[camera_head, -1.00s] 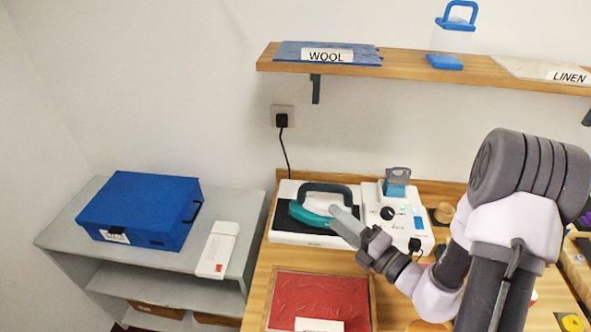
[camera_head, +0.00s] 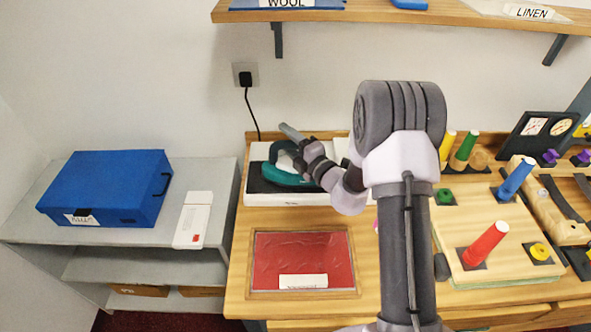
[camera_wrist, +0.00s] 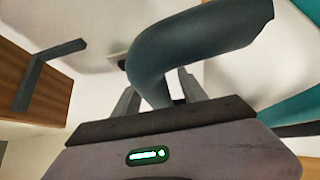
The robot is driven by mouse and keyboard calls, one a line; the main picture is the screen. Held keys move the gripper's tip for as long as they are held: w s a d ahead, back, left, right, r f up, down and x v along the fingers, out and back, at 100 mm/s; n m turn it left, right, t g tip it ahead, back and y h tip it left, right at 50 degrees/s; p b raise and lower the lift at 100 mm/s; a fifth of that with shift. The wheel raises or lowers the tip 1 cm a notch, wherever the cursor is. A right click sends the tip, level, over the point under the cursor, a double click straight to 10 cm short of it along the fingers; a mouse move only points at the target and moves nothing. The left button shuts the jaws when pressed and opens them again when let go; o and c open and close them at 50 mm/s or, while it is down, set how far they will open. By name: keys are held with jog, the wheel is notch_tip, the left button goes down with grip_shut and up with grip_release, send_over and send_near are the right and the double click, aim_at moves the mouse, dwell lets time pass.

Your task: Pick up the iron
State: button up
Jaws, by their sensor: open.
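The iron (camera_head: 283,179) has a teal body and a dark looped handle. It rests on a white base with a black plate (camera_head: 258,185) at the back of the wooden counter. My gripper (camera_head: 300,147) is at the handle from the right and hides part of the iron. In the wrist view the dark handle (camera_wrist: 205,45) runs down between the two open fingers (camera_wrist: 160,92), and a piece of the teal body shows at the right edge. The fingers are apart; contact with the handle cannot be told.
A framed red cloth (camera_head: 303,260) lies in front of the iron's base. A blue case (camera_head: 105,188) and a white box (camera_head: 193,220) sit on the grey shelf unit at left. Coloured pegs, including a red one (camera_head: 485,243), stand at right. A wall shelf (camera_head: 390,15) is above.

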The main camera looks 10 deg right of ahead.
grip_shut()
dwell(1.4)
